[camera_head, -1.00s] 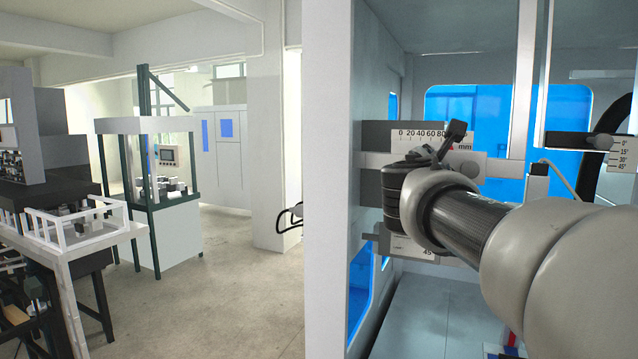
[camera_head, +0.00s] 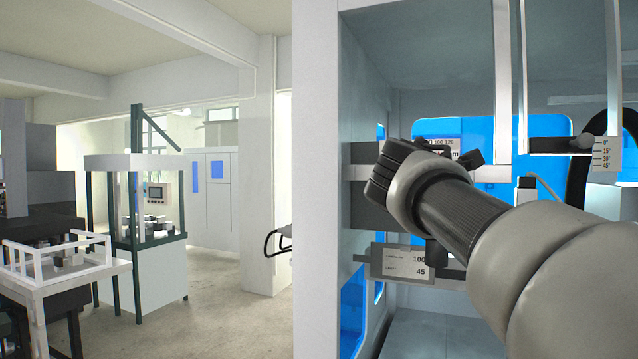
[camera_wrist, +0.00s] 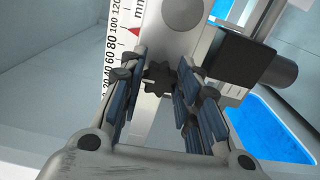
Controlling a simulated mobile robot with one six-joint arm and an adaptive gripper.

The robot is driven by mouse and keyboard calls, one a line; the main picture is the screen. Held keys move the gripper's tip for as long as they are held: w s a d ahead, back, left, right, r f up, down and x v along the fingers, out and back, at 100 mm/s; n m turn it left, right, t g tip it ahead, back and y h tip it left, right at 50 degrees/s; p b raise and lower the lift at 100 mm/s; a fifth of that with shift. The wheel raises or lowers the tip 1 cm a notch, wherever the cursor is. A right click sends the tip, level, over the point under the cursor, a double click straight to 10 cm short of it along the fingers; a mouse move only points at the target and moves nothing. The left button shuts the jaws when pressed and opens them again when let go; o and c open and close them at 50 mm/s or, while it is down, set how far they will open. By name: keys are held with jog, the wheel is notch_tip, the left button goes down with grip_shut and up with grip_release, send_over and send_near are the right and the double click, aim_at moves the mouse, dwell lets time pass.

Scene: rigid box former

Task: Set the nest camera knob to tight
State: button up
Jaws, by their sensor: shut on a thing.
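The knob (camera_wrist: 160,78) is a small black star-shaped knob, seen in the wrist view on a grey carriage (camera_wrist: 182,15) beside a millimetre scale (camera_wrist: 118,45). My gripper (camera_wrist: 157,80) has its blue-padded fingers on both sides of the knob and is shut on it. A red pointer (camera_wrist: 133,33) shows at the scale's edge above the knob. I cannot read a tight or loose mark on the knob. In the head view my wrist hides most of the gripper and the knob.
A vertical rail with an angle scale (camera_head: 604,153) stands to the right. A black cylinder (camera_wrist: 281,72) sits right of the carriage. A white wall panel (camera_head: 315,200) stands close on the left.

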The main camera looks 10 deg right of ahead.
jog(key=shift+m, duration=0.4)
jog(key=o, duration=1.1)
jog(key=v, duration=1.2)
